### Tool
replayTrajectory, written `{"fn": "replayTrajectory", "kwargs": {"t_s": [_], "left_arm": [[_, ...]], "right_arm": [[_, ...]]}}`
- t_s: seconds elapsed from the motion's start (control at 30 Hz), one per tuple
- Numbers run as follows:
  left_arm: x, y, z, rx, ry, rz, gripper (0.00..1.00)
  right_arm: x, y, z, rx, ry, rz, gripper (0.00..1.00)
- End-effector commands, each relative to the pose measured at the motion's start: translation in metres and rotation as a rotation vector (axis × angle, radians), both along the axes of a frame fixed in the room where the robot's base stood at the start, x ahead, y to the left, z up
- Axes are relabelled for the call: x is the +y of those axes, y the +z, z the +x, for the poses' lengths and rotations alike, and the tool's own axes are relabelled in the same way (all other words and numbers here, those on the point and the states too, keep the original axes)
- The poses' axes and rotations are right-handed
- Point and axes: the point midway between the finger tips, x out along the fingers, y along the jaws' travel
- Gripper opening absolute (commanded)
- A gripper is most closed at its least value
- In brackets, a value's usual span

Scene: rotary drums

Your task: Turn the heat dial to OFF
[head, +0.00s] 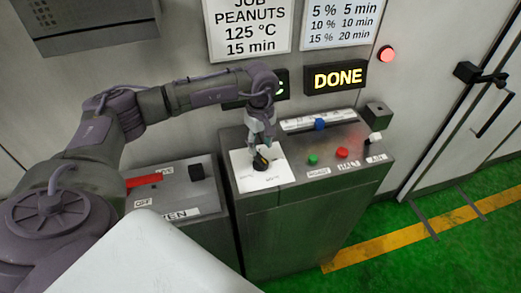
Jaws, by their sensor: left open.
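The heat dial (261,163) is a dark knob with a yellowish mark on a white plate (250,183) at the left of the grey console top. My left gripper (261,148) is directly above the dial, pointing down, with its fingers at or around the knob. It is open; whether the fingers touch the knob cannot be told. The gripper and arm hide part of the dial and the plate's upper markings, and the small print is too faint to read. My right gripper is not in view.
The console (300,232) also carries a green button (313,159), a red button (342,153), a blue knob (320,124) and a switch (375,138). A lower box (180,222) with a red handle (144,181) stands left. A lit DONE sign (335,78) hangs behind. Green floor is clear at right.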

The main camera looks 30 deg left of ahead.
Motion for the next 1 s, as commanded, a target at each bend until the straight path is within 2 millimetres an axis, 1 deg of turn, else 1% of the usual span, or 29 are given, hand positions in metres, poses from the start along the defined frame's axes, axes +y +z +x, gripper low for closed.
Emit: {"fn": "replayTrajectory", "kwargs": {"t_s": [0.03,0.2,0.3,0.43,0.67,0.7,0.77,0.8,0.93,0.97,1.0], "left_arm": [[0.0,-0.007,-0.001,0.005,0.002,0.0,0.44],[-0.001,-0.035,0.0,0.002,0.002,-0.002,0.44],[0.0,-0.045,0.0,0.002,0.001,-0.002,0.44],[0.0,-0.052,0.0,0.0,0.001,0.0,0.44],[0.0,-0.054,0.0,-0.001,0.001,-0.001,0.44],[0.0,-0.053,0.0,-0.001,0.001,-0.001,0.42],[0.0,-0.053,0.0,-0.001,0.001,-0.001,0.32],[0.0,-0.053,0.0,-0.001,0.001,-0.001,0.25],[0.0,-0.053,0.0,-0.001,0.001,-0.001,0.04],[0.0,-0.053,0.0,-0.001,0.001,-0.001,0.0],[0.0,-0.053,0.0,-0.001,0.001,-0.001,0.0]], "right_arm": [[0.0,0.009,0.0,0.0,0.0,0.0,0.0],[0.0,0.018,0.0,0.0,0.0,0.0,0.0],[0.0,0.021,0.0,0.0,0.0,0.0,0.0],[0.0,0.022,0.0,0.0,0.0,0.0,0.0],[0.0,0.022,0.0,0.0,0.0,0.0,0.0],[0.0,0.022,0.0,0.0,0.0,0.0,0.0],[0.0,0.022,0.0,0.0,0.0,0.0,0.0],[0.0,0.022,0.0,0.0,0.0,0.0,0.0],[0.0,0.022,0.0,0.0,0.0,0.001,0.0],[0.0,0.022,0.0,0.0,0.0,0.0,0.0],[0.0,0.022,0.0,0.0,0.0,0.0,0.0]]}}
